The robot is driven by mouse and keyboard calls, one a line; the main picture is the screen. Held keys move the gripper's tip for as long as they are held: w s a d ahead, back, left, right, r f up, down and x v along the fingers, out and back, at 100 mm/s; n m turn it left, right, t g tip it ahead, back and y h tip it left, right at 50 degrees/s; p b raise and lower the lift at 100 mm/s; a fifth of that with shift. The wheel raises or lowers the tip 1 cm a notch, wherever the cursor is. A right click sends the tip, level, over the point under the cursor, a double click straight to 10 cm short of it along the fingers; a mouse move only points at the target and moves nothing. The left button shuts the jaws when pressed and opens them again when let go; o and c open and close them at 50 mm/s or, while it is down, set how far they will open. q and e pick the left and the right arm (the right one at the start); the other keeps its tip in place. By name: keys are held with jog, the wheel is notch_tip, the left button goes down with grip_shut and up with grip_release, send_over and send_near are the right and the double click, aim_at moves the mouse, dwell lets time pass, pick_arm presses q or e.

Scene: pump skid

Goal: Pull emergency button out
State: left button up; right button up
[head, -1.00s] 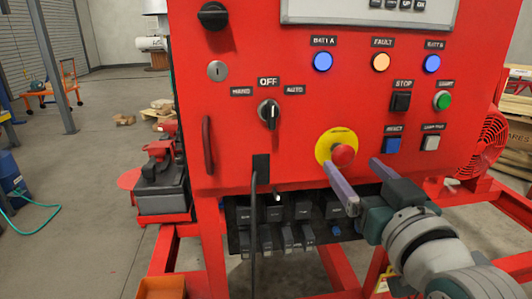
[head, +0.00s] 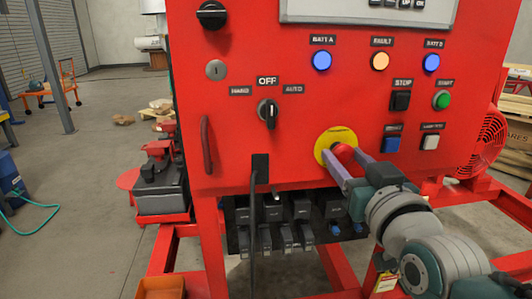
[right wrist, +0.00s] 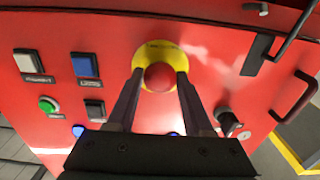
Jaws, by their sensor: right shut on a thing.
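The emergency button (head: 343,153) is a red mushroom head on a round yellow plate (head: 337,136), low on the red panel. It also shows in the right wrist view (right wrist: 159,77), between the two fingers. My right gripper (head: 347,162) reaches it from below right, with one finger on each side of the red head, and is shut on it. In the head view the fingers hide part of the button's lower edge. My left gripper is not in view.
The red panel (head: 236,135) carries a selector knob (head: 268,112), a black stop button (head: 400,100), a green start button (head: 441,99) and blue and white buttons to the button's right. A handle (head: 207,145) stands out at left. A black cable (head: 253,220) hangs below.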

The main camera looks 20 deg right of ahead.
grip_shut()
dwell(0.8)
